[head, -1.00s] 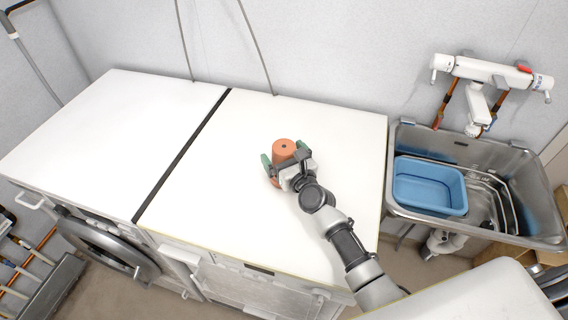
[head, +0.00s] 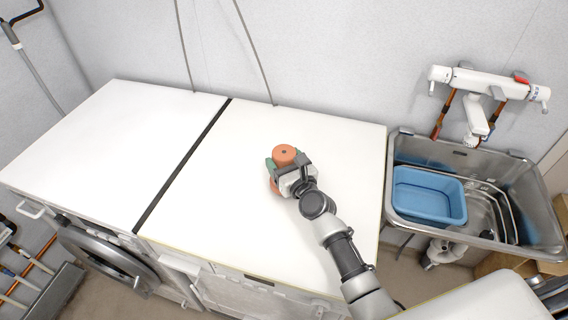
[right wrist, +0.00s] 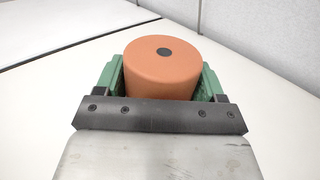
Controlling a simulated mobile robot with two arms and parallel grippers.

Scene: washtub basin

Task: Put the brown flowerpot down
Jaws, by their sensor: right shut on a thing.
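The brown flowerpot (head: 284,154) is an orange-brown pot turned upside down, with a dark hole in the middle of its upward face. It is over the white worktop (head: 330,150), right of the dark seam. My right gripper (head: 280,168) is shut on it, with green fingers on both sides. In the right wrist view the flowerpot (right wrist: 163,68) sits between the green fingers (right wrist: 160,85). Its lower part is hidden by the gripper, so I cannot tell whether it touches the worktop. My left gripper is not in view.
A steel sink (head: 540,200) with a blue basin (head: 428,218) in it stands at the right, under a white wall tap (head: 490,82). The worktop around the flowerpot is clear. A second white top (head: 120,140) lies left of the seam. A wall is behind.

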